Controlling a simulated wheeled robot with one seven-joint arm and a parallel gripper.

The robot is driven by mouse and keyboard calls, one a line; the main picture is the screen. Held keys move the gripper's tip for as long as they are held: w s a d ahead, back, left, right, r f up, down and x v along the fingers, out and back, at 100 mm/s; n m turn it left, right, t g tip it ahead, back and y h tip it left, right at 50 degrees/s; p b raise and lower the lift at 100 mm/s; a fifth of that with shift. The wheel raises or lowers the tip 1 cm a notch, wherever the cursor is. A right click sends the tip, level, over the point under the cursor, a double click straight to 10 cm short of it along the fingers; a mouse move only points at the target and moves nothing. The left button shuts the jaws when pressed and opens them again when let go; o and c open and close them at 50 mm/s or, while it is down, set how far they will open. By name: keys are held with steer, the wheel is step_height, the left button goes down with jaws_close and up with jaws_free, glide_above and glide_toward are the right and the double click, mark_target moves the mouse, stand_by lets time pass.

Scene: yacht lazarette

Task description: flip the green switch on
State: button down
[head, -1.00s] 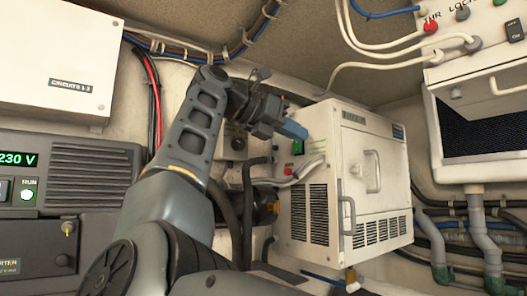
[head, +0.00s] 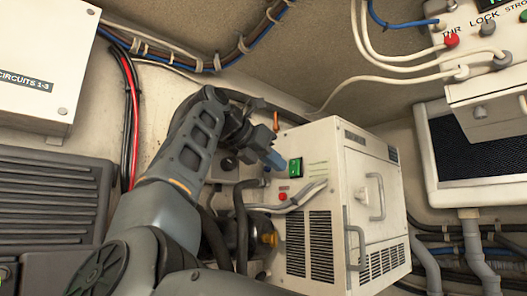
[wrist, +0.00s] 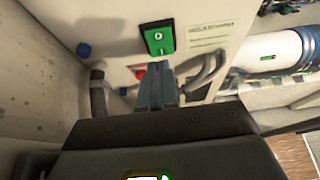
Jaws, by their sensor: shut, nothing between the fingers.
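The green switch (head: 295,168) is on the left face of the white box (head: 325,215), near its upper edge. In the wrist view the fingertips (wrist: 161,68) point at the panel just below the green plate. I cannot tell whether they touch it.
A red button (head: 282,197) sits below the switch, with grey hoses (head: 300,197) beside it. Dark hoses (head: 241,215) and a dark round knob (head: 229,163) are left of the box. The box's front has protruding handles (head: 376,197).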

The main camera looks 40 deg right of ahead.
mark_target(294, 168)
steer(key=shift+x, duration=1.35)
steer(key=shift+f, duration=0.1)
